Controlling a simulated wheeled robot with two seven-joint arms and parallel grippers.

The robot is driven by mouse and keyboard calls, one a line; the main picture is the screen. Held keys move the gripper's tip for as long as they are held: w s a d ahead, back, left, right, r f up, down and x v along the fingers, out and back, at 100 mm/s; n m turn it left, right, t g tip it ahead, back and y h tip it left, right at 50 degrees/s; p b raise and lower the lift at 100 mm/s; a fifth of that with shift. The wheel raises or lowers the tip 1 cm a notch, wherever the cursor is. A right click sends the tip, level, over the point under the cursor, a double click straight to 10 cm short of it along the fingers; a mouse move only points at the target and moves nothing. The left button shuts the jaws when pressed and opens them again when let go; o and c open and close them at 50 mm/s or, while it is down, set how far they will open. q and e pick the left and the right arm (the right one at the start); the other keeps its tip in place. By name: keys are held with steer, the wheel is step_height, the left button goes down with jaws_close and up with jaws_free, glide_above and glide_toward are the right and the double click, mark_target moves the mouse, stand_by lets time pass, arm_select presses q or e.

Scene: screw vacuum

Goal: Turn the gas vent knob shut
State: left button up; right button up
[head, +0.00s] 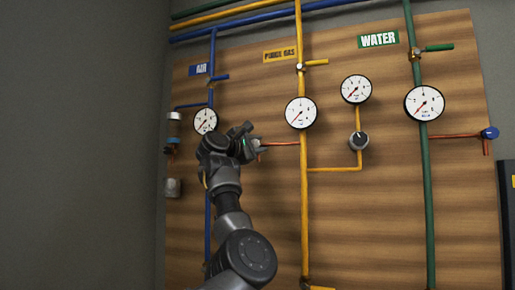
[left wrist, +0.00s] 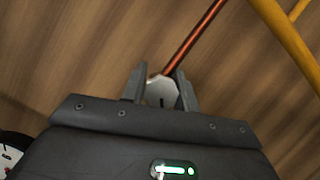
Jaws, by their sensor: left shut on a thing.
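The gas vent knob (left wrist: 161,92) is a pale, faceted knob at the end of a copper pipe (left wrist: 196,36). In the left wrist view it sits between the two fingers of my left gripper (left wrist: 161,88), which is shut on it. In the head view the copper pipe (head: 281,144) runs left from the yellow gas pipe (head: 304,190) to my left gripper (head: 256,148). My gripper mostly hides the knob there. My right gripper is not in view.
A gas gauge (head: 301,113) hangs just right of the gripper. The air gauge (head: 205,120) and blue pipe (head: 212,60) are at the left, close to my arm. A black dial (head: 358,141) and the green water pipe (head: 427,200) are further right. The lower board is mostly clear.

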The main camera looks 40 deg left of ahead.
arm_select(q)
steer(key=m, duration=0.2)
steer(key=m+g, duration=0.1)
steer(key=m, duration=0.1)
steer(key=shift+g+h+p, duration=0.3)
steer(key=shift+f+m+g+p, duration=0.15)
steer(key=shift+m+g+p, duration=0.35)
steer(key=shift+m, duration=1.1)
steer(key=shift+f, duration=0.1)
steer(key=o, duration=1)
steer(key=shift+s, duration=0.1)
